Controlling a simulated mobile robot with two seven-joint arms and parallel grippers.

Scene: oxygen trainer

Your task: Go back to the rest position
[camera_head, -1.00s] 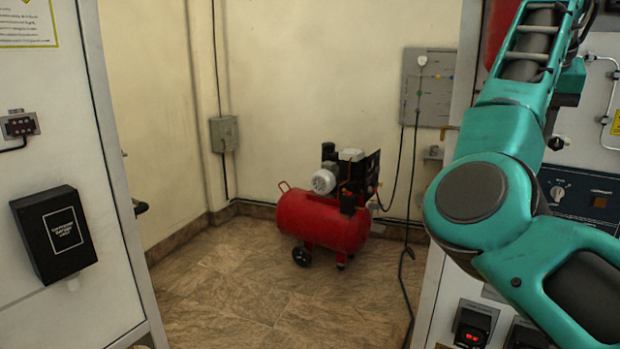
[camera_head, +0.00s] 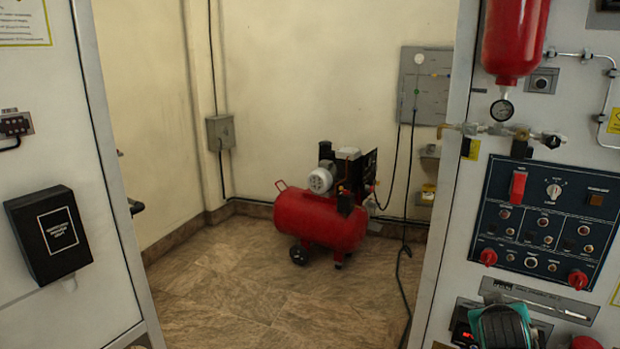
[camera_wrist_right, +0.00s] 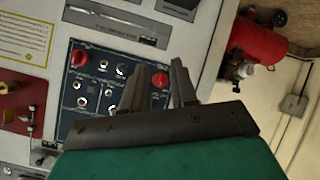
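My right gripper (camera_wrist_right: 158,68) shows in the right wrist view. Its two dark fingers stand apart with nothing between them, so it is open and empty. Behind the fingers is the dark blue control panel (camera_wrist_right: 88,62) with red knobs; the image there is turned over. In the head view the same control panel (camera_head: 540,222) is on the right cabinet, fully uncovered. A teal and black part of my right arm (camera_head: 503,328) shows at the bottom edge, below the panel. My left gripper is in neither view.
The right cabinet (camera_head: 445,270) carries a red cylinder (camera_head: 515,38), a gauge (camera_head: 502,110) and pipes. The left cabinet (camera_head: 95,290) carries a black box (camera_head: 48,235). A red compressor (camera_head: 318,220) stands at the back. The tiled floor (camera_head: 230,300) between the cabinets is clear.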

